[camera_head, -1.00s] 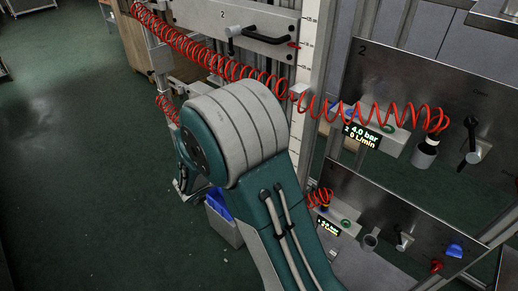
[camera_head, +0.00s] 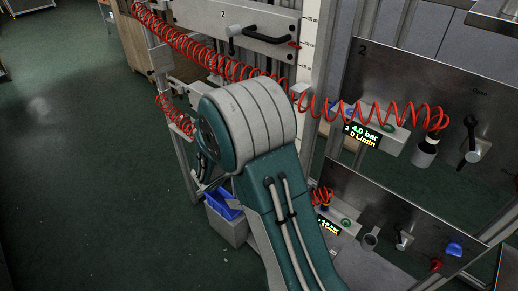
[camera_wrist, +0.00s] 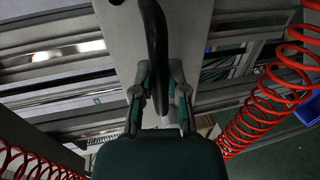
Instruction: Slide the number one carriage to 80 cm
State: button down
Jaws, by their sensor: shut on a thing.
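In the wrist view my gripper (camera_wrist: 160,82) is shut on a dark curved handle (camera_wrist: 154,32), with a teal finger on each side of it. The handle stands in front of a pale grey plate (camera_wrist: 190,35), which appears to be a carriage. No number shows on that plate. In the head view my arm hides the gripper and the held handle. The carriage marked 2 (camera_head: 215,14) is above, on the upright frame, with its own dark handle. A white scale strip (camera_head: 310,35) with dark marks runs beside it; the figures are too small to read.
Red coiled hoses (camera_head: 215,62) stretch across the frame, and coils (camera_wrist: 270,105) flank my gripper. A panel marked 2 (camera_head: 430,75) with a 4.0 bar display (camera_head: 364,134) is at right, with another panel (camera_head: 400,205) below. A blue-topped grey bin (camera_head: 228,220) stands on the floor. Floor at left is clear.

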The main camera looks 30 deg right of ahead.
jog(key=shift+f, duration=0.15)
notch_tip(320, 180, down, 16)
jog(key=shift+s+f, duration=0.15)
jog(key=shift+f, duration=0.1)
dwell(0.4)
jog(key=c, duration=0.7)
grip_release()
jog(key=shift+f, duration=0.1)
jog(key=shift+o, duration=0.3)
jog(key=v, duration=1.2)
